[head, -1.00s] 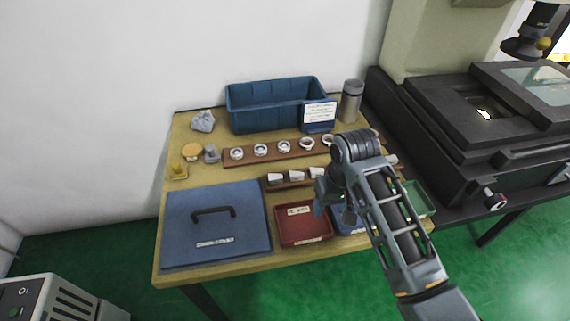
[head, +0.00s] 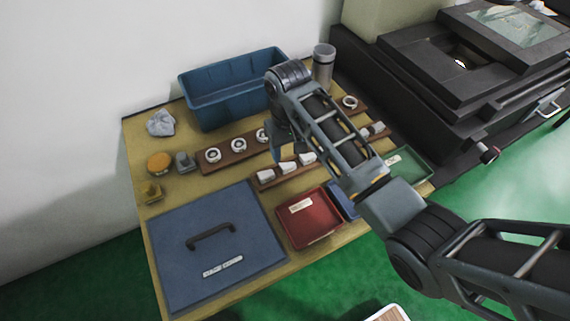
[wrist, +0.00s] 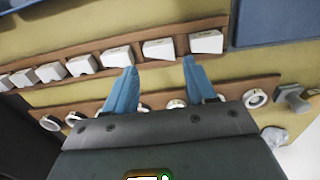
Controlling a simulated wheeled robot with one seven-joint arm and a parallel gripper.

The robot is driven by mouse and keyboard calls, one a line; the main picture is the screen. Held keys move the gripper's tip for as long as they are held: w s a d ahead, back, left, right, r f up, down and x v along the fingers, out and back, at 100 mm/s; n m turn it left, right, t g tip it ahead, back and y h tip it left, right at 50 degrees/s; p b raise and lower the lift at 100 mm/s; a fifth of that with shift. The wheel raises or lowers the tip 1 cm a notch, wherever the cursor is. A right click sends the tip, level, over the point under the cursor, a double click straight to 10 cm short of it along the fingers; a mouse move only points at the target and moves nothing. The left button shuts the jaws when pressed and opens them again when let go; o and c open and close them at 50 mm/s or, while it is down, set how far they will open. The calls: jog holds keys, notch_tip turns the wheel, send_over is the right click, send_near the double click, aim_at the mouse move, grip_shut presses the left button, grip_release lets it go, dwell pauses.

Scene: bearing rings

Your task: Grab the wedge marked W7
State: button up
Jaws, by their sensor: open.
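Several white wedges stand in a row on a brown wooden strip; their markings are too small to read, so I cannot tell which is W7. In the head view three show, at the left (head: 265,175), middle (head: 287,167) and right (head: 307,158), and my arm hides others. My gripper (head: 279,149) is above the table beside this row. In the wrist view my gripper (wrist: 159,64) is open and empty, its two blue fingers pointing at the row. One wedge (wrist: 159,49) lies just beyond the gap between the fingertips, with the end wedge (wrist: 206,42) to its right.
A second strip with metal rings (head: 212,155) lies behind the wedges. A blue bin (head: 203,100) and grey cylinder (head: 323,70) stand at the back. A blue lidded case (head: 185,270), red tray (head: 310,222) and green tray (head: 408,168) lie in front.

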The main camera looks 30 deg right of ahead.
aim_at(288, 165)
jog(key=f, duration=0.5)
jog(key=shift+s+p, duration=0.3)
jog(key=shift+r, duration=0.1)
jog(key=shift+c, duration=0.3)
jog(key=c, duration=0.8)
jog(key=shift+r, duration=0.1)
